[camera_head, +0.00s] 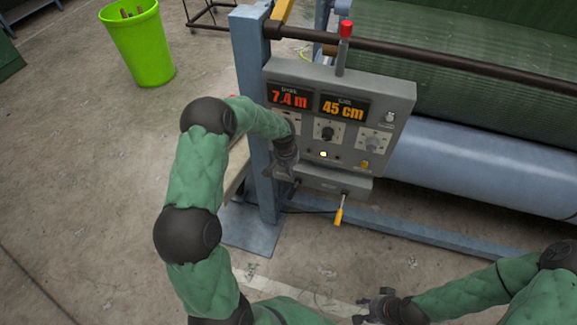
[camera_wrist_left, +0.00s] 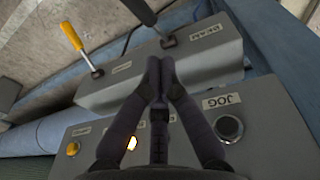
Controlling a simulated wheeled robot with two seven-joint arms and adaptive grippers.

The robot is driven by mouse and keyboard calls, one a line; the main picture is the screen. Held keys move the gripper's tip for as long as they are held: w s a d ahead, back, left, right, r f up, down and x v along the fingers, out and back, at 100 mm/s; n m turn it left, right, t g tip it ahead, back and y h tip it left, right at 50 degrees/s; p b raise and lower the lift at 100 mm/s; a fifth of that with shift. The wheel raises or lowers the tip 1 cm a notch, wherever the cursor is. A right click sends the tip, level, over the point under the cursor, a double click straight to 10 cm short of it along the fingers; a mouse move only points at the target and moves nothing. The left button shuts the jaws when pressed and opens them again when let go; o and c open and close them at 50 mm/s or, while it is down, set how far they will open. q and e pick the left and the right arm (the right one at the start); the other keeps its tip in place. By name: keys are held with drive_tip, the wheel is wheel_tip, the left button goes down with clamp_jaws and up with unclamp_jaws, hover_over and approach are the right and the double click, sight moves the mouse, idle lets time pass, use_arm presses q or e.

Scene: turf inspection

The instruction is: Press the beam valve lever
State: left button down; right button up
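A grey control box (camera_head: 345,110) on a blue post carries a smaller grey box (camera_head: 335,183) below it. A black lever (camera_wrist_left: 142,10) and a yellow-handled lever (camera_wrist_left: 77,42) stick out of the small box. The label beside the black lever seems to read BEAM, but it is turned and small. The yellow lever also shows in the head view (camera_head: 339,214). My left gripper (camera_wrist_left: 158,62) has its fingertips together with nothing visible between them, over the small box and close to the black lever. My right gripper (camera_head: 372,304) is low in the head view, away from the box; its fingers are unclear.
The control box has red and orange displays, knobs and a lit button (camera_head: 323,154). A JOG button (camera_wrist_left: 228,128) lies near my left fingers. A blue roller (camera_head: 480,170) and green turf (camera_head: 460,60) are at right. A green bin (camera_head: 142,45) stands at upper left.

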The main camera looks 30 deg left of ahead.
use_arm(q)
hover_over(292, 189)
wheel_tip(292, 189, down, 6)
drive_tip(key=shift+s+a+f+b, duration=0.2)
drive_tip(key=shift+f+b, duration=0.2)
drive_tip(key=shift+f, duration=0.2)
